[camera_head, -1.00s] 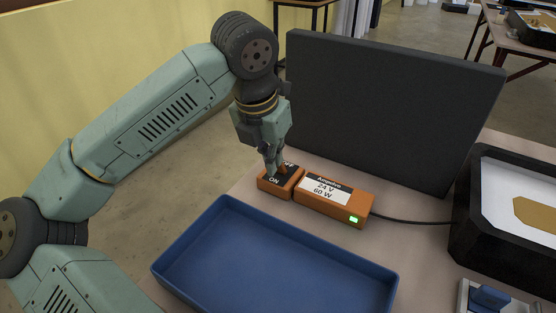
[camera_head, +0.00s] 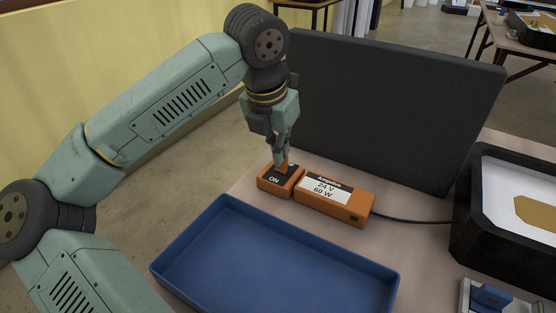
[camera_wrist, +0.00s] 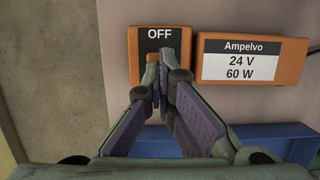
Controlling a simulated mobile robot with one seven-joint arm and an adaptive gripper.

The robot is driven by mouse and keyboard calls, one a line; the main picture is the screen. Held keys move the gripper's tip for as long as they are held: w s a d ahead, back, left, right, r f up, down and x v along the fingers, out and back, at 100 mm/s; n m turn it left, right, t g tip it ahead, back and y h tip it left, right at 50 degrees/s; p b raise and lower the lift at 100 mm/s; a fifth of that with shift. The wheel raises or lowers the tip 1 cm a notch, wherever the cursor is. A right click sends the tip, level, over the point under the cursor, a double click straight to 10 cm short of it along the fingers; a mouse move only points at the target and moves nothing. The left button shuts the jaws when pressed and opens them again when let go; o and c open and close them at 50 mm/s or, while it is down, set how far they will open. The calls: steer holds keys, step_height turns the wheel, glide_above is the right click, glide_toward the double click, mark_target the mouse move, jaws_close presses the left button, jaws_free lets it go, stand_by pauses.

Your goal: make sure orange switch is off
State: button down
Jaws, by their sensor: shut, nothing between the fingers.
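The orange switch box (camera_head: 279,186) has a black top plate, with ON at its near end in the head view. The wrist view shows OFF at the far end of the switch box (camera_wrist: 132,52). Its small orange lever (camera_head: 284,168) lies toward the OFF end, partly hidden by the fingers. My gripper (camera_head: 281,160) is shut with its fingertips right at the lever, on its near side in the wrist view (camera_wrist: 160,70); whether they touch is unclear. The orange Ampelvo power unit (camera_head: 355,205) beside the switch shows no lit green light.
A blue tray (camera_head: 213,223) lies in front of the switch. A dark upright panel (camera_head: 390,105) stands behind. A black cable (camera_head: 410,221) runs right to a black-framed lightbox (camera_head: 466,200). A blue part in a holder (camera_head: 490,297) sits at the lower right.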

steer(key=shift+s+a+f, duration=0.2)
steer(key=shift+s+f, duration=0.1)
steer(key=shift+w+r+p, duration=0.1)
steer(key=shift+r+p, duration=0.4)
steer(key=shift+r, duration=0.3)
step_height(320, 180, up, 6)
steer(key=p, duration=0.3)
steer(key=shift+f, duration=0.15)
